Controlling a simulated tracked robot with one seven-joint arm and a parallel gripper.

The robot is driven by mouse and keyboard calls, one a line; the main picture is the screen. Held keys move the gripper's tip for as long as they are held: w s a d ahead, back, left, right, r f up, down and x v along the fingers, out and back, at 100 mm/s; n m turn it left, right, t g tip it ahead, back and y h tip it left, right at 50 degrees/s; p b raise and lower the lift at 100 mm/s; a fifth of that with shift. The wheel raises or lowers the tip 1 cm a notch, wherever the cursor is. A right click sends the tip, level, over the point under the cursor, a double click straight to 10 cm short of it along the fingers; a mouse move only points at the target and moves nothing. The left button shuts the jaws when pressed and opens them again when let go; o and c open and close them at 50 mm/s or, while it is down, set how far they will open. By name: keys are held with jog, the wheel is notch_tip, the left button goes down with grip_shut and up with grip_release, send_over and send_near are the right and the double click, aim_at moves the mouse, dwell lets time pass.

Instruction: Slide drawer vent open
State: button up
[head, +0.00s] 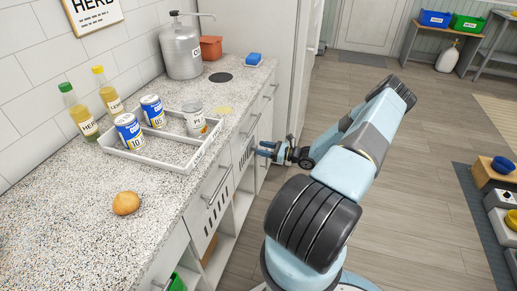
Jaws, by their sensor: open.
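The counter's white front has drawers with bar handles and vent slots. One slotted drawer front (244,157) is near my gripper, and another slotted front (214,207) is nearer the camera; both look closed. I cannot tell which one is the drawer vent. My gripper (263,149) is open, with nothing seen between its fingers. It points left at the cabinet front, close to the farther slotted front. Whether the fingertips touch it or a handle is too small to tell.
The speckled counter (75,215) holds a white divided tray (150,158) with cans, two bottles (78,112), a bread roll (126,203) and a metal dispenser (181,52). A tall white cabinet (262,28) stands beyond.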

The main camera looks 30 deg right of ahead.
jog(key=v, duration=1.1)
